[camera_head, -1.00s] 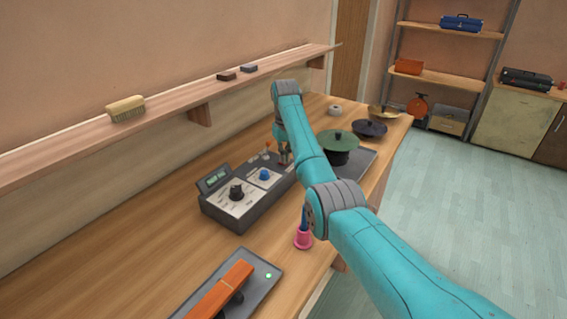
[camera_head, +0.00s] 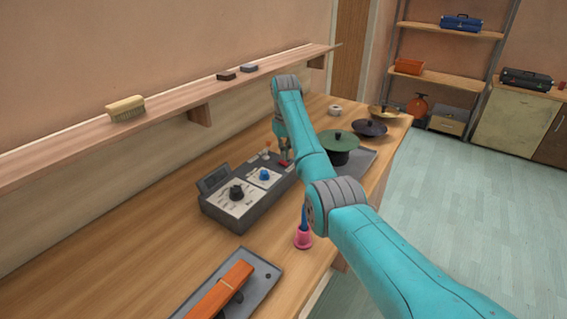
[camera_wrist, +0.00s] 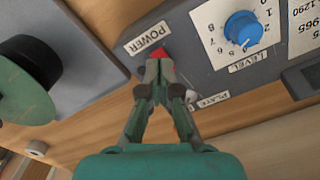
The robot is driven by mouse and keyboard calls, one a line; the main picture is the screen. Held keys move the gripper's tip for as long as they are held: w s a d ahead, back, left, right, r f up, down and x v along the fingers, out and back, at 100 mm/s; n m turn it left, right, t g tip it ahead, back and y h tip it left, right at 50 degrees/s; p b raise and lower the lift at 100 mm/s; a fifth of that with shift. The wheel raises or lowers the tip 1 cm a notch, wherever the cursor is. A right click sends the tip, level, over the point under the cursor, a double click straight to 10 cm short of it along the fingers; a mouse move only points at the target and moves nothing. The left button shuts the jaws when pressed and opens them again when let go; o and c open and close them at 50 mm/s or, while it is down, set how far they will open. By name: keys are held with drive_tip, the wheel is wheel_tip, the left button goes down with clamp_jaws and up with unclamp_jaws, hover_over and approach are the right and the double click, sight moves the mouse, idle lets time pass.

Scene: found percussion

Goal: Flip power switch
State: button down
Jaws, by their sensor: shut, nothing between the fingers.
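The red power switch (camera_wrist: 157,53) sits beside a white POWER label (camera_wrist: 146,38) on the grey control box (camera_head: 246,211). It also shows as a small red patch in the head view (camera_head: 287,164). My gripper (camera_wrist: 160,66) is shut and empty, pointing down with its fingertips right at the switch and partly hiding it. Whether they touch it I cannot tell. In the head view my gripper (camera_head: 284,156) is above the box's far end. The box's display (camera_head: 214,178) is dark.
A blue knob (camera_wrist: 243,28) and a black knob (camera_head: 236,192) stand on the box. A green disc (camera_head: 338,141) is just right of my gripper. A wall shelf (camera_head: 165,119) runs behind.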

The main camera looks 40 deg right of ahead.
sight(285, 163)
drive_tip(key=shift+r, duration=2.5)
drive_tip(key=shift+s, duration=0.1)
